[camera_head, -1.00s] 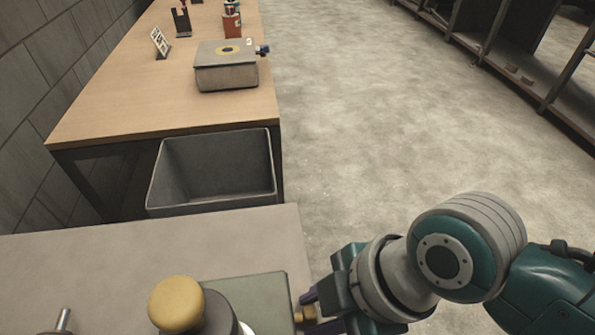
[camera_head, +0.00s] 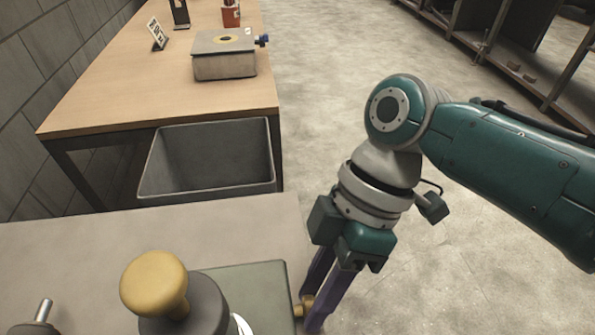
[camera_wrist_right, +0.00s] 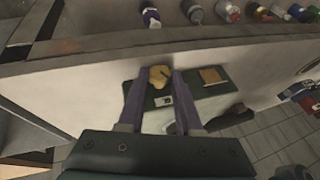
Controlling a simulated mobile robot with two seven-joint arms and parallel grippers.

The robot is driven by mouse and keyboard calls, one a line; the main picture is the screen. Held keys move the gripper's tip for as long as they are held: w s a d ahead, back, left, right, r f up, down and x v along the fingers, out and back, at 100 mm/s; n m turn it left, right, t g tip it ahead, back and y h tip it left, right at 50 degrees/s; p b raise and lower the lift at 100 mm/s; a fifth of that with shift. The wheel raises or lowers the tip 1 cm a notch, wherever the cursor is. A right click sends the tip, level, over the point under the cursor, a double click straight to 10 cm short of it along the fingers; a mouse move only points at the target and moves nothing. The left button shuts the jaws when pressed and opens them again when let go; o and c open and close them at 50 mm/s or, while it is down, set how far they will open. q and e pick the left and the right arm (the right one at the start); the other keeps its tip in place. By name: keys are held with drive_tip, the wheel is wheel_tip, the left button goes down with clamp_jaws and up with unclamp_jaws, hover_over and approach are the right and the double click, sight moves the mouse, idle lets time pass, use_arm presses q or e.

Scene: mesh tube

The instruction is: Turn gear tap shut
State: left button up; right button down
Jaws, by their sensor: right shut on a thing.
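A small brass tap (camera_head: 303,306) sticks out from the right side of a grey-green box (camera_head: 250,285) at the bottom of the head view. My right gripper (camera_head: 314,309) comes down on it from above right, and its purple fingers are shut on the tap. In the right wrist view the fingertips (camera_wrist_right: 160,74) stand on either side of a brass piece (camera_wrist_right: 159,80), which appears to be the tap. The fingers hide part of it. My left gripper is not in view.
A yellow knob (camera_head: 154,281) on a dark grey cylinder rises from the box. A metal pin (camera_head: 43,311) stands at the bottom left. Beyond the near worktop (camera_head: 150,231) are an empty grey bin (camera_head: 210,160) and a wooden table (camera_head: 120,90). Open floor lies to the right.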

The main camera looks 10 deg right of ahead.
drive_tip(key=shift+f, duration=0.1)
drive_tip(key=c, duration=0.6)
unclamp_jaws()
drive_tip(key=p+v, duration=0.1)
drive_tip(key=v, duration=0.9)
drive_tip(key=shift+w+p, duration=0.1)
drive_tip(key=shift+p, duration=0.3)
